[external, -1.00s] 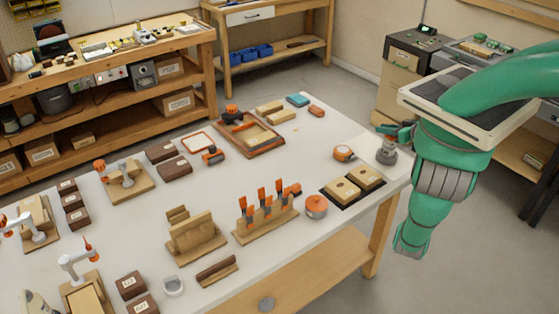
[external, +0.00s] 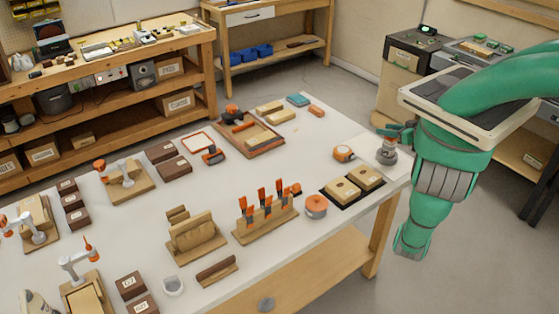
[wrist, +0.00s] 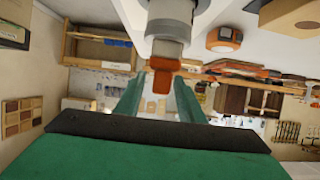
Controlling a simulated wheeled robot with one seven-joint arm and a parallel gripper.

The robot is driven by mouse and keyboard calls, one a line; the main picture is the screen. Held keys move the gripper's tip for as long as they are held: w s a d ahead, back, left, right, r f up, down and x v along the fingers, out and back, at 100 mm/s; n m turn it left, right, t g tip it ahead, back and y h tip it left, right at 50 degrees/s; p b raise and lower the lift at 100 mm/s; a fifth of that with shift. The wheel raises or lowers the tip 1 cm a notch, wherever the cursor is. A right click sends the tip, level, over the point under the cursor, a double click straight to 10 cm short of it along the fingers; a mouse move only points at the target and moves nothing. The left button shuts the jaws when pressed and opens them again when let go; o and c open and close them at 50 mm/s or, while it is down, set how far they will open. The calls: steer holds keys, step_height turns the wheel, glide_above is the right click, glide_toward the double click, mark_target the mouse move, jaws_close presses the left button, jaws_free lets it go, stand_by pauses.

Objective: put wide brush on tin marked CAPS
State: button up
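My gripper (external: 399,132) is at the right corner of the bench, level with the top of a small upright grey object. In the wrist view my gripper (wrist: 161,88) has its two green fingers apart, one on each side of an orange handle (wrist: 161,82). Narrow gaps show beside the handle. The handle joins a grey block, which meets a wide grey round body (wrist: 173,16); this looks like a brush standing on a tin. The grey round body also shows in the external view (external: 387,158). No CAPS marking is readable.
A wooden rack (external: 265,226) holds several orange-handled tools. An orange round tin (external: 316,208) stands beside it. An orange tape-measure-like object (external: 344,153) and two pale blocks on a dark mat (external: 346,199) lie near my gripper. The bench edge is close by.

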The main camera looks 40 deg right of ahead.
steer(key=v, duration=1)
steer(key=shift+s, duration=0.25)
steer(key=shift+r, duration=0.15)
